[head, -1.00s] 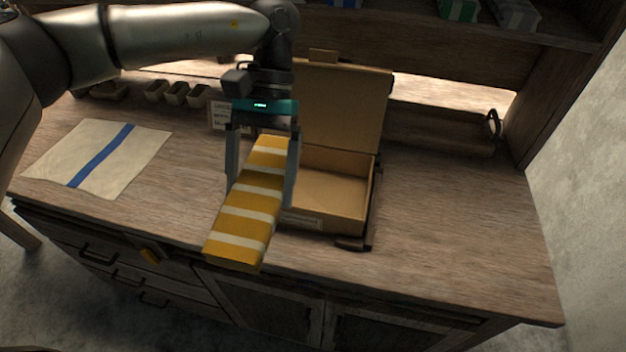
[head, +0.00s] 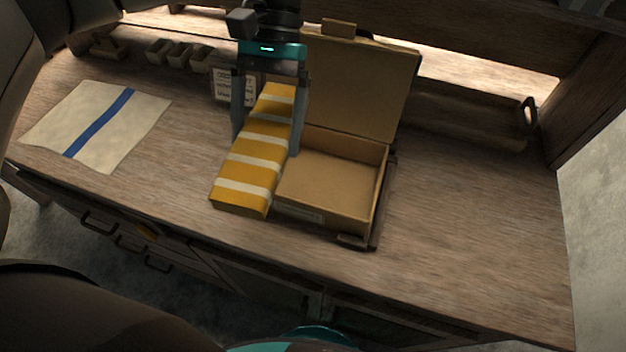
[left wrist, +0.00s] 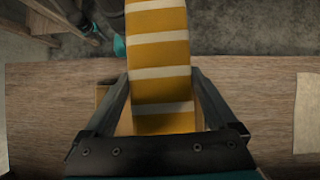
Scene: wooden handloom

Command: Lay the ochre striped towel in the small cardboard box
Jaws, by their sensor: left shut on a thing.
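The ochre towel (head: 250,160) with pale stripes is a folded strip, tilted, its near end lower. My left gripper (head: 266,145) is shut on it, one finger on each side. In the left wrist view the towel (left wrist: 160,65) runs between the fingers (left wrist: 163,100). The small cardboard box (head: 335,185) stands open on the bench, lid raised at the back, and its visible inside is empty. The towel is at the left of the box and hides its left side. I cannot tell whether they touch. My right gripper is not in view.
A cream cloth with a blue stripe (head: 97,125) lies flat on the bench at left. Small bins (head: 180,52) and a white label card (head: 228,88) stand behind. A long wooden tray (head: 465,120) lies at back right. The bench's right part (head: 470,220) is clear.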

